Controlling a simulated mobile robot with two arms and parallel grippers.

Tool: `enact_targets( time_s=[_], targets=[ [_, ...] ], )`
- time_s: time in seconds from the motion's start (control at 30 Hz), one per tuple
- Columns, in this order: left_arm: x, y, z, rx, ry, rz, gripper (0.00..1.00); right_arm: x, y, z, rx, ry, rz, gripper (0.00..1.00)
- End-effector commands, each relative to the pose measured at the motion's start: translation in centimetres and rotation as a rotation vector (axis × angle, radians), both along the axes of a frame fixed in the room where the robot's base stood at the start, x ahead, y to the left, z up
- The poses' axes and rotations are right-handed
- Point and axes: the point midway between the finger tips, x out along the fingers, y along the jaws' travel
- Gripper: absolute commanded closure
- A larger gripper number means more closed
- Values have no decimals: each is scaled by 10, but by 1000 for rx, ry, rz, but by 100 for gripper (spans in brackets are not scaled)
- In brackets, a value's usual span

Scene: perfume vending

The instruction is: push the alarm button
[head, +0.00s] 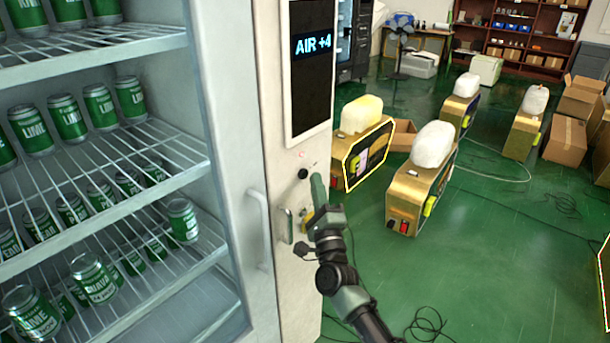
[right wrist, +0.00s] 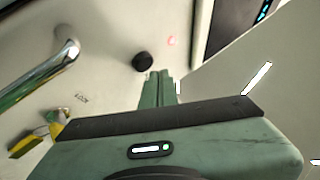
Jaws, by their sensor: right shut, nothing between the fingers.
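A round black knob (head: 303,174) sits on the pale front panel of the vending machine, below its screen. It also shows in the right wrist view (right wrist: 142,61), just beyond my fingertips. A small red mark or light (head: 302,154) is just above it and shows too in the right wrist view (right wrist: 171,41). No readable label tells which of these is the alarm button. My right gripper (head: 318,178) is shut and empty, with its green fingers close beside the black knob. In the right wrist view its fingertips (right wrist: 157,74) look near the knob; contact cannot be told. My left gripper is out of view.
A screen (head: 311,50) reads "AIR +4". The machine's door handle (head: 259,230) and shelves of green cans (head: 66,122) are at left. A yellow tag (right wrist: 57,128) hangs on the panel. Gold cases (head: 421,190) and cables stand on the green floor at right.

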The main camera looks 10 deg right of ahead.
Motion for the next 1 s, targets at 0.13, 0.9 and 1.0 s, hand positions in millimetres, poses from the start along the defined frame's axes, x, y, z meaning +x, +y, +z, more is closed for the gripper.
enact_targets(
  time_s=[0.13, 0.9, 1.0],
  targets=[
    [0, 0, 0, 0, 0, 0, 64, 0, 0, 0, 0, 0, 0, 100],
    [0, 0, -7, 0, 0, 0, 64, 7, 5, 0, 0, 0, -1, 100],
    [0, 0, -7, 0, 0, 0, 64, 7, 5, 0, 0, 0, 0, 100]
  ],
)
